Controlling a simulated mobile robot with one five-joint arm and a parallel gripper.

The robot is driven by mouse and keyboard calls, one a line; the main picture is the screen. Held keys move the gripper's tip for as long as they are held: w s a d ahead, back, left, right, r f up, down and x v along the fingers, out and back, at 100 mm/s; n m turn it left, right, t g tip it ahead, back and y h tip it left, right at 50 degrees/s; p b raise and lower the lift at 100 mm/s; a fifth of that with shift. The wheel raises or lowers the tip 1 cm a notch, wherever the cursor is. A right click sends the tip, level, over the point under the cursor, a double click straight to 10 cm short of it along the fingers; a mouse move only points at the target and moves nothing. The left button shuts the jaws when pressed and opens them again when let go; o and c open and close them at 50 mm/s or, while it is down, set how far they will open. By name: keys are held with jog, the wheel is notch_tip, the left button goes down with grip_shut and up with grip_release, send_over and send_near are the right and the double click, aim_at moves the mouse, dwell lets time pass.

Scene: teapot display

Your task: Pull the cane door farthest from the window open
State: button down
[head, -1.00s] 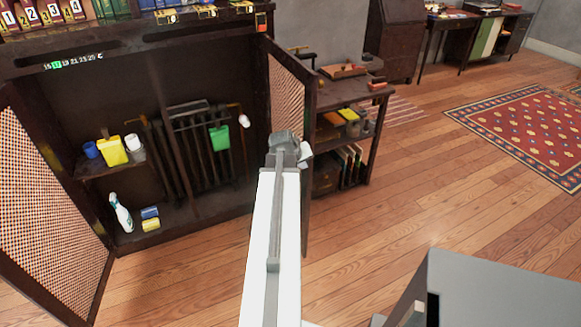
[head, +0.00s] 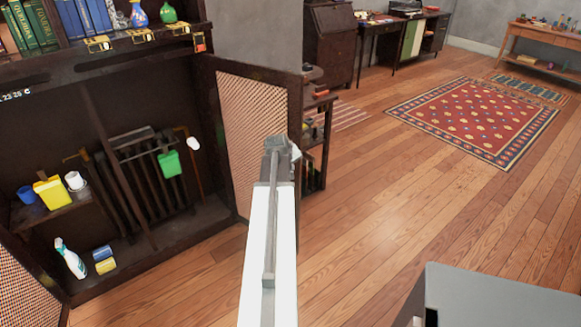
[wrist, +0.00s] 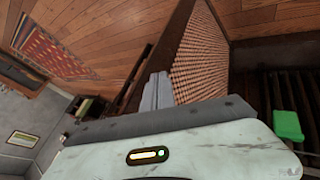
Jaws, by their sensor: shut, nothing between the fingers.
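The cabinet has two cane doors, both standing open. The right cane door (head: 253,125) is swung wide, with its dark frame and woven inner panel facing me. The left cane door (head: 22,292) is partly cut off at the lower left. My gripper (head: 280,147) is shut and empty, overlapping the right door's free edge in the head view. In the wrist view the shut fingers (wrist: 156,94) lie beside the right door's frame and cane panel (wrist: 200,55); I cannot tell if they touch it. No window is in view.
Inside the cabinet are a radiator (head: 145,180), a green box (head: 169,163), a yellow container (head: 49,191) and a spray bottle (head: 70,259). A low shelf (head: 318,125) stands behind the right door. The wood floor right of my arm is clear up to the red rug (head: 480,118).

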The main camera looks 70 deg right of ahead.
jog(key=shift+w, duration=0.15)
jog(key=s+a+f+p+v, duration=0.1)
jog(key=a+p+v, duration=0.1)
jog(key=p+v, duration=0.6)
jog(key=v, duration=0.3)
jog(key=shift+a+r, duration=0.15)
jog(key=shift+a, duration=0.25)
